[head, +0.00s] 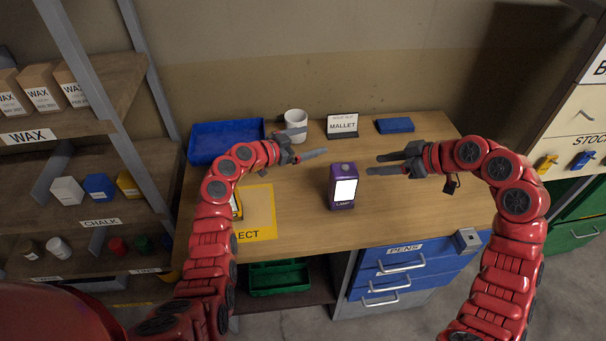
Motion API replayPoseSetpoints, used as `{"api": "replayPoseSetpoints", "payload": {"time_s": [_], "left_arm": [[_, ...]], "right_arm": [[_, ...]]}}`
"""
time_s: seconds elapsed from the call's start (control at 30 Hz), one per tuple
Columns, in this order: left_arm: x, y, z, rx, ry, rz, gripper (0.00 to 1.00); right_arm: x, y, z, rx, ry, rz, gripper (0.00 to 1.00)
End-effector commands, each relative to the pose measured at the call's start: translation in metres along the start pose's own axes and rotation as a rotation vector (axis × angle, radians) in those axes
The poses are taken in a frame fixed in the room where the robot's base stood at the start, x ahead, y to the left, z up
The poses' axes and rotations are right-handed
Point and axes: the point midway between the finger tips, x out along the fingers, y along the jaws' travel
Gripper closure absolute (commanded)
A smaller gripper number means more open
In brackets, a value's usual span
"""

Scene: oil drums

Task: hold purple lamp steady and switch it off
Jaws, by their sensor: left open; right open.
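The purple lamp (343,187) stands upright on the wooden table in the head view, with a bright white lit panel on its front and a round grey spot on its top. My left gripper (317,142) is open and empty, above the table behind and left of the lamp. My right gripper (373,164) is open and empty, behind and right of the lamp, its fingers pointing left. Neither gripper touches the lamp.
A blue tray (226,126), a white mug (296,122), a mallet sign (342,125) and a blue block (394,125) stand along the back. A yellow mat (259,209) lies left of the lamp. The table (300,225) is clear around the lamp. Shelves (75,200) stand left.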

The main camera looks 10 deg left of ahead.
Motion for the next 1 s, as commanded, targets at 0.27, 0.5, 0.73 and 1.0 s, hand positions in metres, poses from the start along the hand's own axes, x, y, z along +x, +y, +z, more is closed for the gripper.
{"api": "replayPoseSetpoints", "payload": {"time_s": [0.27, 0.5, 0.73, 1.0], "left_arm": [[-0.052, 0.059, 0.023, 0.011, -0.104, 0.381, 0.00], [-0.068, 0.084, 0.028, 0.026, -0.125, 0.506, 0.00], [-0.037, 0.102, 0.032, 0.026, -0.124, 0.510, 0.00], [0.008, 0.128, 0.039, 0.025, -0.125, 0.509, 0.00]], "right_arm": [[0.000, 0.000, 0.000, 0.000, 0.000, 0.000, 0.50], [0.000, 0.000, 0.000, 0.000, 0.000, 0.000, 0.50], [0.000, 0.000, 0.000, 0.000, 0.000, 0.000, 0.50], [0.000, 0.000, 0.000, 0.000, 0.000, 0.000, 0.50]]}}
